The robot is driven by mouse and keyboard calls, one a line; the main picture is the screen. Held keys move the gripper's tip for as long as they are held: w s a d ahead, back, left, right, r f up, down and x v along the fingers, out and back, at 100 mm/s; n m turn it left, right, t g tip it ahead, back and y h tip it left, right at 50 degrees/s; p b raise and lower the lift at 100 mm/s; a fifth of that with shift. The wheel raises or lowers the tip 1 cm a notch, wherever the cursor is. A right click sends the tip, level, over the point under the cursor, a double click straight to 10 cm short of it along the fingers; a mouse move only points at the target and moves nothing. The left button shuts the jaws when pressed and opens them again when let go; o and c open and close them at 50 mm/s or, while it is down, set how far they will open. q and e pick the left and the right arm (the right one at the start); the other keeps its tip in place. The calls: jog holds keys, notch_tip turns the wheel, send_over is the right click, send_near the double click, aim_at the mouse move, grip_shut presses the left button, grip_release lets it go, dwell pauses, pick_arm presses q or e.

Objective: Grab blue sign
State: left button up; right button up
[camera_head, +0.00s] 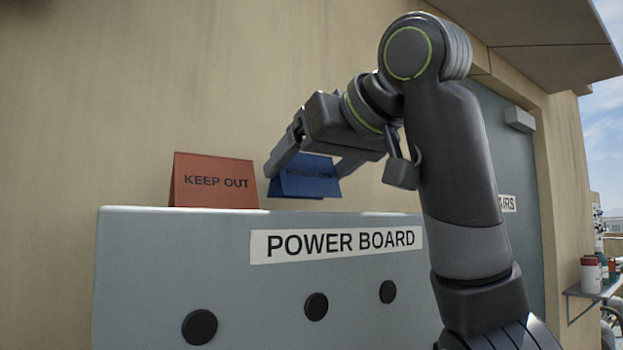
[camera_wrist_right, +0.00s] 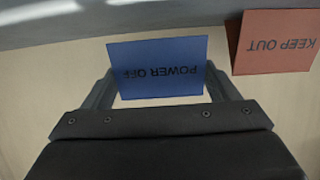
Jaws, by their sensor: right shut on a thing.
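The blue sign (camera_head: 308,178) reads "POWER OFF" and is a folded tent shape. My right gripper (camera_head: 305,172) is shut on it, one finger at each side edge. In the head view the sign's lower edge appears a little above the top of the power board, with wall showing beneath it. In the right wrist view the blue sign (camera_wrist_right: 158,68) sits between the two fingers, its lettering upside down. My left gripper is not in view.
An orange "KEEP OUT" sign (camera_head: 212,182) stands on the power board (camera_head: 180,250), close to the left of the blue sign. A tan wall (camera_head: 130,90) is behind. A door (camera_head: 510,240) and a small shelf (camera_head: 592,292) with bottles are at the right.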

aim_at(314, 183)
notch_tip(314, 183, up, 8)
jog(key=shift+f+p, duration=0.1)
jog(key=shift+p, duration=0.2)
jog(key=shift+d+r, duration=0.1)
jog(key=shift+r, duration=0.1)
